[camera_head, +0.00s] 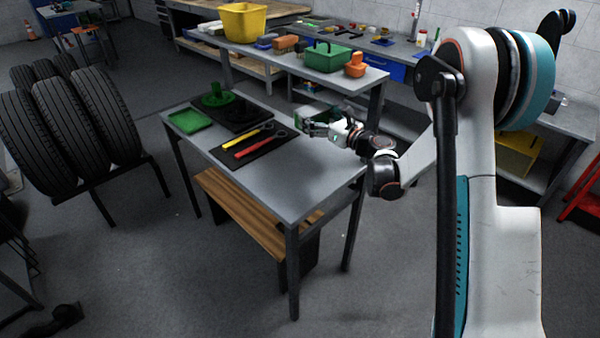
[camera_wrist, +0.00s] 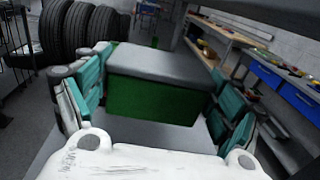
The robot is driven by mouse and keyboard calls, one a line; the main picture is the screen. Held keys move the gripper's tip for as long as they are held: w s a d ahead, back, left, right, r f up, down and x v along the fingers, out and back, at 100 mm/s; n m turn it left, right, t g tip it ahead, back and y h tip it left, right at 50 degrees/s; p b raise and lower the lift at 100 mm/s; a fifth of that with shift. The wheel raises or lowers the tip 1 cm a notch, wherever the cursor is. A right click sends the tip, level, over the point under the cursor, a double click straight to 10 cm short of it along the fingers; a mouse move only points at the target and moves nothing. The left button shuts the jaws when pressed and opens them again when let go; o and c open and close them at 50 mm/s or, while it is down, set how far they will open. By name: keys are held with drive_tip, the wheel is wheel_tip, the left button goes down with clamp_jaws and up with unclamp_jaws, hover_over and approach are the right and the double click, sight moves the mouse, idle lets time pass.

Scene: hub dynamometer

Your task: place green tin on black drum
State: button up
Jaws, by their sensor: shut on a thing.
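My gripper (camera_head: 318,125) is over the right part of the grey table, level above the top. It is shut on the green tin (camera_wrist: 152,100), a boxy green body with a grey top. In the wrist view the tin sits between the teal finger pads of my gripper (camera_wrist: 160,95). In the head view only a little green shows at the fingers, and the rest of the tin is hidden.
A green round piece (camera_head: 215,99) stands beside the black shape. A green tray (camera_head: 188,121) lies at the left corner. Yellow and red tools lie on a black mat (camera_head: 268,152). A raised shelf (camera_head: 285,62) behind holds a yellow bin (camera_head: 243,22) and a green caddy (camera_head: 327,57).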

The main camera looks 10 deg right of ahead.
drive_tip(key=shift+w+d+f+n+g+y, duration=0.2)
drive_tip(key=shift+f+n+g+y, duration=0.15)
drive_tip(key=shift+f+y, duration=0.3)
wheel_tip(320, 180, down, 20)
drive_tip(key=b, duration=0.7)
drive_tip(key=shift+r, duration=0.2)
drive_tip(key=shift+f, duration=0.15)
drive_tip(key=o, duration=1.2)
drive_tip(key=shift+c, duration=0.2)
